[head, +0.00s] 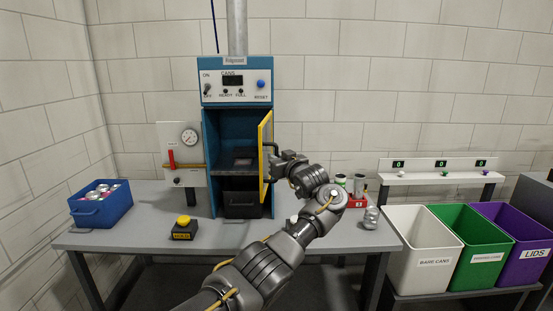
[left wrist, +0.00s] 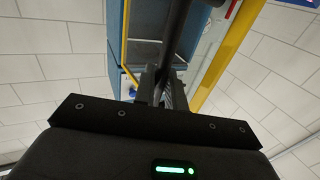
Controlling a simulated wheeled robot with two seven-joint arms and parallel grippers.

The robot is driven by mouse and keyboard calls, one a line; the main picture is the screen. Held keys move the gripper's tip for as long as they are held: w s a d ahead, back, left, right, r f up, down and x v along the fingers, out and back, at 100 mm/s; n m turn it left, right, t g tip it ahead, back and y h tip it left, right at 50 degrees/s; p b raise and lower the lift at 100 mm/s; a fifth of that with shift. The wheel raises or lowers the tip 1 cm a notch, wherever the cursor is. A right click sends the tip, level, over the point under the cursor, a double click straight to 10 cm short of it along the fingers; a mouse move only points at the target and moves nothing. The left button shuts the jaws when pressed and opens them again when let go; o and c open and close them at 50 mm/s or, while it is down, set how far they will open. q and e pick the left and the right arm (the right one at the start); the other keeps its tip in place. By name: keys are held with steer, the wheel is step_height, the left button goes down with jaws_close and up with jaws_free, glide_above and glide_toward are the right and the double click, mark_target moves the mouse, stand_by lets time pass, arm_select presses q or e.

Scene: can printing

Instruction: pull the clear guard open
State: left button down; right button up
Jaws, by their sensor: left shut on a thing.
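The clear guard (head: 265,155) is a yellow-framed panel hinged on the right side of the blue machine (head: 237,90). It stands swung outward, so the machine's dark inside shows. My left gripper (head: 273,165) is at the guard's dark handle and shut on it. In the left wrist view the dark handle bar (left wrist: 176,35) runs up from between the fingers (left wrist: 162,88), with the yellow frame (left wrist: 228,55) beside it. The fingertips are partly hidden in the head view. My right gripper is not in view.
A blue bin of cans (head: 101,205) and a yellow-topped button box (head: 184,228) stand on the grey table (head: 150,225) at left. A red can rack (head: 355,199) is right of my arm. White, green and purple bins (head: 470,235) stand farther right.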

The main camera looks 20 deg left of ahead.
arm_select(q)
steer(key=c, duration=1.5)
jaws_free()
steer(key=shift+r, duration=0.1)
steer(key=shift+c, duration=0.2)
steer(key=b+v, duration=0.3)
steer(key=v, duration=0.7)
steer(key=shift+s+d, duration=0.25)
steer(key=shift+s, duration=0.05)
